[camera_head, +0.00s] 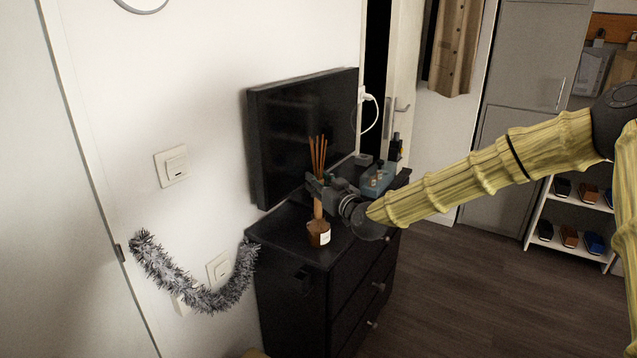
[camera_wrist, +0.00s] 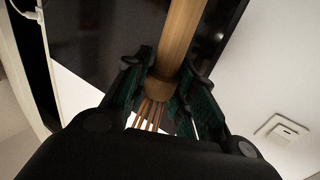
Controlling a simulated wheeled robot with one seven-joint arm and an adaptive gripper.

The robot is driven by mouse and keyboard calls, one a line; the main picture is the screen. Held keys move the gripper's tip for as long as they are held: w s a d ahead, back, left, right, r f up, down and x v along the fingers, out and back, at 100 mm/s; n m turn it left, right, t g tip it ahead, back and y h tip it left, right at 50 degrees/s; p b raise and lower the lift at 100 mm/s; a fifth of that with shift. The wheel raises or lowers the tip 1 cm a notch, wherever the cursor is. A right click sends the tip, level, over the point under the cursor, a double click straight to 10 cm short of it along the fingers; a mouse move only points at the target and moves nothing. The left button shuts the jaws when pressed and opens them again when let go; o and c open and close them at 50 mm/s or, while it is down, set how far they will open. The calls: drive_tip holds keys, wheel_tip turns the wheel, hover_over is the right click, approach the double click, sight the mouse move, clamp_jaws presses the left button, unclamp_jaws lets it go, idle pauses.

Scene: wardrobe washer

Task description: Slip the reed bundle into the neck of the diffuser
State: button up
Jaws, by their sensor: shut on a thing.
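The reed bundle has thin brown reeds (camera_head: 318,152) fanning out at the top and a thick pale wooden shaft (camera_head: 318,208) below. My gripper (camera_head: 318,185) is shut on the bundle between reeds and shaft, holding it upright. In the wrist view my gripper (camera_wrist: 160,88) has a dark finger on each side of the bundle's wooden part (camera_wrist: 182,35), with the reeds showing between the fingers. The diffuser (camera_head: 319,236), a small brown bottle with a white label, stands on the dresser directly below. The shaft's lower end meets the bottle's top; I cannot tell whether it is inside the neck.
The black dresser (camera_head: 290,240) stands against the white wall. A dark screen (camera_head: 305,130) is close behind the gripper. A blue-grey item (camera_head: 378,180) and a dark bottle (camera_head: 396,148) stand farther back on the dresser. Silver tinsel (camera_head: 190,290) hangs at left.

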drive_tip(key=shift+f+b, duration=1.65)
drive_tip(key=shift+f, duration=0.85)
drive_tip(key=o, duration=1.1)
drive_tip(key=v, duration=1.2)
